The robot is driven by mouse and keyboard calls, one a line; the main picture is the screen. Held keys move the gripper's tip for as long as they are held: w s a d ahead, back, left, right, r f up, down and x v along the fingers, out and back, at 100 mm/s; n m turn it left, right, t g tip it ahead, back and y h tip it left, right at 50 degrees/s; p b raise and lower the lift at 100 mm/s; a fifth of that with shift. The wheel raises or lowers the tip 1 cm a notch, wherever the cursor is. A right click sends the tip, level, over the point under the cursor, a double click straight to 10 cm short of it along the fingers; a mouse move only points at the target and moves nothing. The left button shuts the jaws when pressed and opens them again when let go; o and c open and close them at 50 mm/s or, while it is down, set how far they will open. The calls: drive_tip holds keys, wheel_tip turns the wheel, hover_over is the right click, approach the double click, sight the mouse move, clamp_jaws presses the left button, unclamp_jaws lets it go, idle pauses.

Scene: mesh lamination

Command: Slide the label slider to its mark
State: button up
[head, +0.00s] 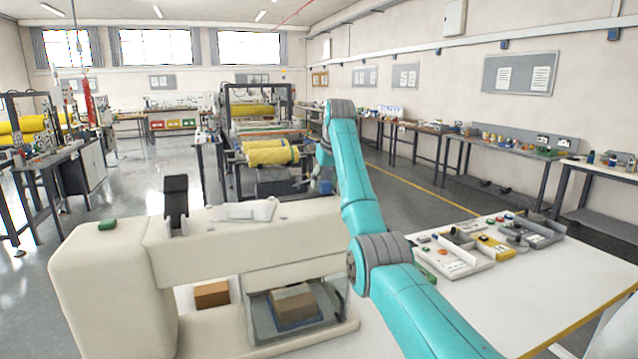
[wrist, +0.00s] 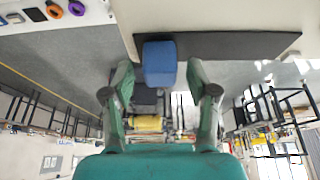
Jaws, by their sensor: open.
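In the wrist view, a blue block (wrist: 159,63) sits at a dark strip (wrist: 235,45) along the edge of a white surface. It is probably the label slider, but no label can be read and no mark can be made out. My gripper (wrist: 159,72) is open, with one finger on each side of the block in the picture. Gaps show between the fingers and the block, and nothing is held. In the head view my teal arm reaches up and away, and its links largely hide the gripper. I cannot pick out the slider there.
A cream machine (head: 230,245) with a black upright part (head: 176,205) and a green button (head: 107,224) stands in front. A cardboard box (head: 294,301) lies under its beam; another box (head: 211,294) is left. A white table (head: 560,290) at right holds small parts trays (head: 452,262).

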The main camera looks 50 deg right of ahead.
drive_tip(key=shift+w+f, duration=0.1)
drive_tip(key=shift+f, duration=0.1)
clamp_jaws()
